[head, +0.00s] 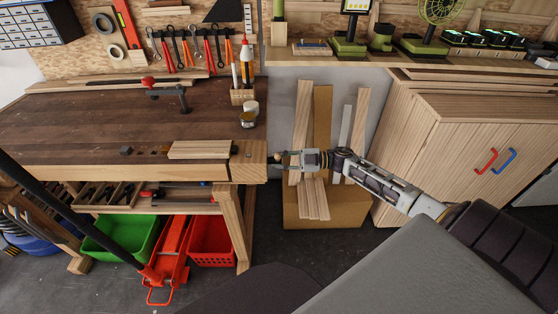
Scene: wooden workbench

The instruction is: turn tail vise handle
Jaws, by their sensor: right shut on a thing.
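The wooden workbench (80,118) fills the left of the head view. The tail vise is at its right end, where the handle (278,158) sticks out just past the bench edge; only a small part of the handle shows. My right gripper (285,158) reaches in from the right and is shut on the handle, its fingers small and partly hiding it. My left gripper is not in view.
A light wood board (198,150) lies near the bench's right front edge. A clamp (168,95), small jars (248,118) and a pencil holder (242,96) stand farther back. A cardboard box (350,208) with planks stands behind my right gripper, left of a wooden cabinet (455,150).

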